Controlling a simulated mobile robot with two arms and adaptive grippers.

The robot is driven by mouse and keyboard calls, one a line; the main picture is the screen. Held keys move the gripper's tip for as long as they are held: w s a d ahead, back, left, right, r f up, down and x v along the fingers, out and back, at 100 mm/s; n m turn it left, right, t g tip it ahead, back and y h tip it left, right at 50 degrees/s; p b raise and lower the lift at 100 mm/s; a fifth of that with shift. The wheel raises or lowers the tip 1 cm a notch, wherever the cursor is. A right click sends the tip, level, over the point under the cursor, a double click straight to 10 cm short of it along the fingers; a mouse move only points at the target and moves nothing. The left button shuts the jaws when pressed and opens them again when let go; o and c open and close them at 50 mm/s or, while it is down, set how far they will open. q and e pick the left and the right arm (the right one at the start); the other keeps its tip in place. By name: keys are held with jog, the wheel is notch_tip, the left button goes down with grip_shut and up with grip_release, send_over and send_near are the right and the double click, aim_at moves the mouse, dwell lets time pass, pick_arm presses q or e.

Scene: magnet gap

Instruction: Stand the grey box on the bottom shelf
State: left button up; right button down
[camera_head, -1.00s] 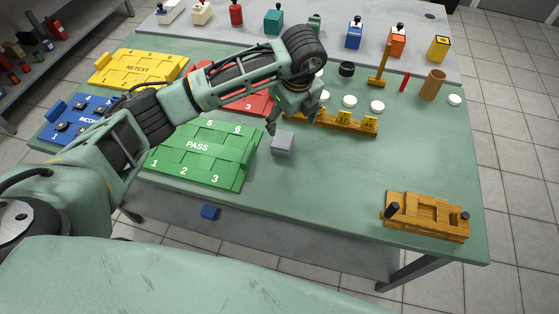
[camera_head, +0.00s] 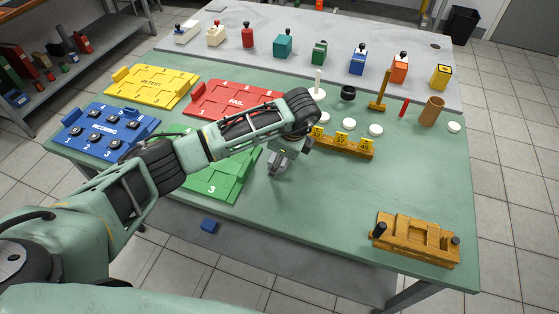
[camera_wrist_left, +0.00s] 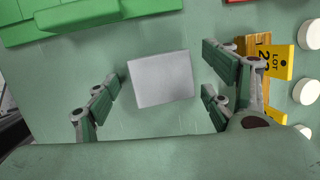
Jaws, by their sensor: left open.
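The grey box (camera_wrist_left: 160,79) lies on the green tabletop and shows whole in the left wrist view. In the head view the grey box (camera_head: 275,167) is partly hidden by my left gripper (camera_head: 278,165). In the left wrist view my left gripper (camera_wrist_left: 161,92) is open, with one finger on each side of the box and gaps to both. Its height above the box is hard to tell. A shelf rack (camera_head: 100,73) stands at the far left, holding red and green items. My right gripper is not in view.
A green PASS tray (camera_head: 222,188) lies just left of the box, partly under my arm. A yellow-tagged wooden rack (camera_head: 345,147) is to the right. A wooden fixture (camera_head: 415,240) sits front right. A blue block (camera_head: 209,225) is below the front edge. The table's right middle is clear.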

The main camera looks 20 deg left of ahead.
pick_arm(q)
jog(key=shift+f, duration=0.15)
jog(key=c, duration=1.3)
jog(key=shift+c, duration=0.2)
